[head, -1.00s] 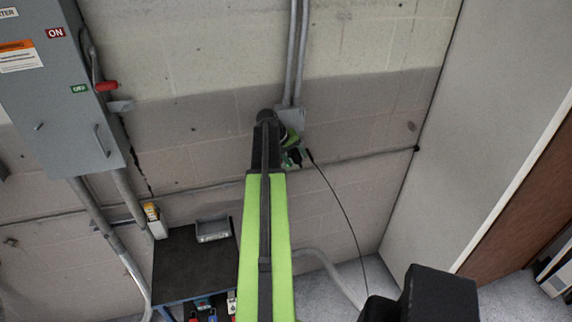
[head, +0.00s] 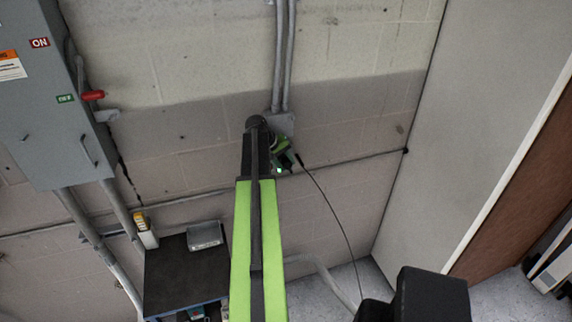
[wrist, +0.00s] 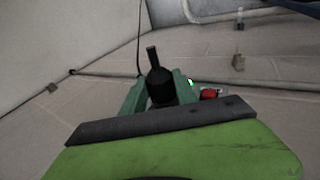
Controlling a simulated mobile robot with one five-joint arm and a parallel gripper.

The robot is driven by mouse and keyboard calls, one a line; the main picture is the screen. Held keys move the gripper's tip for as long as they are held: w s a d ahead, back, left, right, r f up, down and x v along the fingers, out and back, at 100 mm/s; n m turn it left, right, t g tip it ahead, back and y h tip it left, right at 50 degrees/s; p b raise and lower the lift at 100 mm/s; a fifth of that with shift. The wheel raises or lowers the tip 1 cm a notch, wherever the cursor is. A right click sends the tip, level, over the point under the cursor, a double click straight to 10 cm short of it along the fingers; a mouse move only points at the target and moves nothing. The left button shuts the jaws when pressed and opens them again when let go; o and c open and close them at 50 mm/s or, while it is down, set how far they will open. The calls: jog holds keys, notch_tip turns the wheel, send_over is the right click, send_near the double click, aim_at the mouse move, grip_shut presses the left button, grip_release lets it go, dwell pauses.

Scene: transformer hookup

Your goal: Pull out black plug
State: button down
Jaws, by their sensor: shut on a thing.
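A black plug (wrist: 160,82) with a tapered cable end stands between the green jaws of my gripper (wrist: 158,95) in the wrist view. The jaws are shut on it. In the head view my gripper (head: 283,158) is just below a grey outlet box (head: 281,125) on the block wall, partly behind my arm. A thin black cable (head: 335,203) runs from the gripper area down to the floor at the right. The plug's front end is hidden, so I cannot tell whether it sits in a socket.
A grey switch box (head: 50,120) with a red handle (head: 93,96) is on the wall at left. A dark-topped cart (head: 180,275) with a small grey tray (head: 204,236) stands below it. A pale panel (head: 480,120) and brown door (head: 510,215) are at right.

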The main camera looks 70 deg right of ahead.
aim_at(290, 169)
jog(key=shift+s+a, duration=0.1)
jog(key=shift+a, duration=0.15)
jog(key=shift+s+a, duration=0.3)
jog(key=shift+a, duration=0.1)
jog(key=shift+s+a, duration=0.15)
jog(key=shift+s+a, duration=0.45)
jog(key=shift+a, duration=0.1)
jog(key=s+a, duration=0.1)
jog(key=a, duration=0.1)
jog(key=s+a, duration=0.2)
dwell(0.6)
